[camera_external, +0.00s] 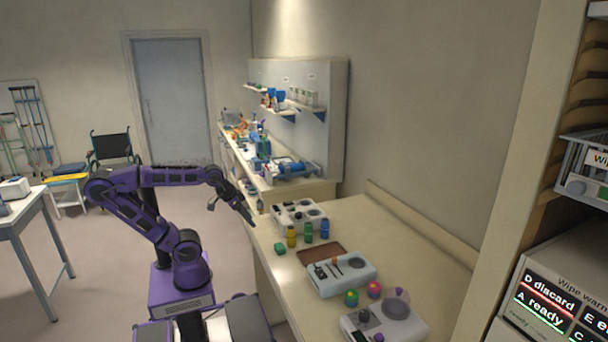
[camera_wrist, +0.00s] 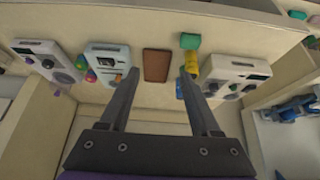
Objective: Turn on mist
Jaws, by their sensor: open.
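I cannot read any label that tells which one makes mist. In the wrist view they show at right (camera_wrist: 222,70), left of centre (camera_wrist: 100,52) and far left (camera_wrist: 32,47). My gripper (camera_external: 246,214) is at the counter's left edge, near the back device. In the wrist view its two fingers (camera_wrist: 158,76) are apart and empty, with the counter beyond them.
A brown tray (camera_external: 312,251) lies between the back and middle devices. Yellow (camera_external: 291,237), green (camera_external: 308,233) and blue (camera_external: 324,230) bottles and a green block (camera_external: 279,248) stand near the back device. Green (camera_external: 351,299) and pink (camera_external: 374,289) knob-like items sit between middle and front devices.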

